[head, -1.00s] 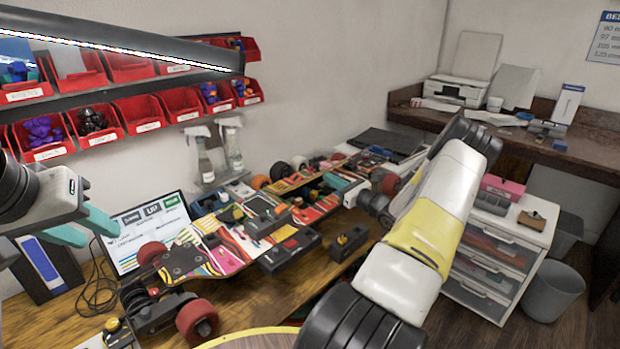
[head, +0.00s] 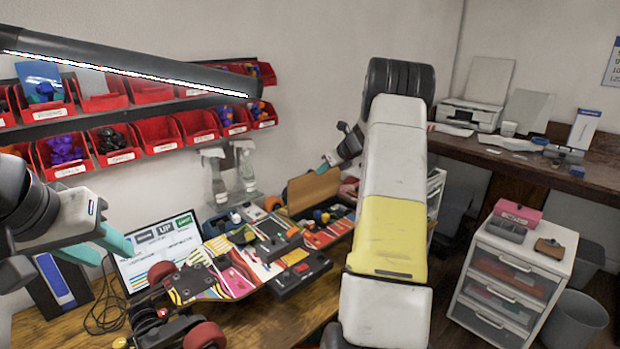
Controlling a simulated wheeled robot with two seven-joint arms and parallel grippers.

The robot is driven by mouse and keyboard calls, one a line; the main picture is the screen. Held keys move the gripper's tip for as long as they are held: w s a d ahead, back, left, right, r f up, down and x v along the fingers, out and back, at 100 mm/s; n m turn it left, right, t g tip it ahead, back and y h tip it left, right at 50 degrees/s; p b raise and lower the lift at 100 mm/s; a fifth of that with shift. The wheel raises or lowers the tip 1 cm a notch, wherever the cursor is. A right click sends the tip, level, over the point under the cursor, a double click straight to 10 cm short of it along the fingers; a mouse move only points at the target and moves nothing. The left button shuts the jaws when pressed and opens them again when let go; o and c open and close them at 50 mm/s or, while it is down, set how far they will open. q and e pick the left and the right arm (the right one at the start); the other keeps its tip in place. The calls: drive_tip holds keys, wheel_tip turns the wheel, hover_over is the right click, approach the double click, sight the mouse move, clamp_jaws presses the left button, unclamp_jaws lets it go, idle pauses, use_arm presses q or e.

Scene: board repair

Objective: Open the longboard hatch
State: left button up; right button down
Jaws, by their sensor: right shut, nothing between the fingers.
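The longboard (head: 235,270) lies on the wooden workbench, its near truck and red wheels at lower left. Its hatch (head: 313,190) stands raised as a tan panel toward the far end, with colourful parts (head: 335,213) showing in front of it. My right gripper (head: 326,162) is small and partly hidden behind my arm; its teal fingertips are just above the hatch's upper right edge, and I cannot tell whether they touch it. My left gripper (head: 100,248) is open and empty, with teal fingers apart, in front of the laptop screen, left of the board.
Red bins (head: 110,145) line the wall rack. Spray bottles (head: 245,170) stand behind the board. A black box (head: 300,275) lies by the board's near side. A white drawer cabinet (head: 515,275) and a grey waste bin (head: 573,322) stand at right.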

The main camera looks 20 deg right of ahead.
drive_tip(key=w, duration=0.1)
drive_tip(key=w+a+g, duration=0.1)
drive_tip(key=w+g+h, duration=0.1)
drive_tip(key=w, duration=0.1)
drive_tip(key=shift+a+r, duration=0.25)
drive_tip(key=shift+a, duration=0.1)
drive_tip(key=shift+w+a, duration=0.3)
drive_tip(key=shift+w, duration=0.35)
drive_tip(key=shift+w+a, duration=0.3)
drive_tip(key=shift+w, duration=0.35)
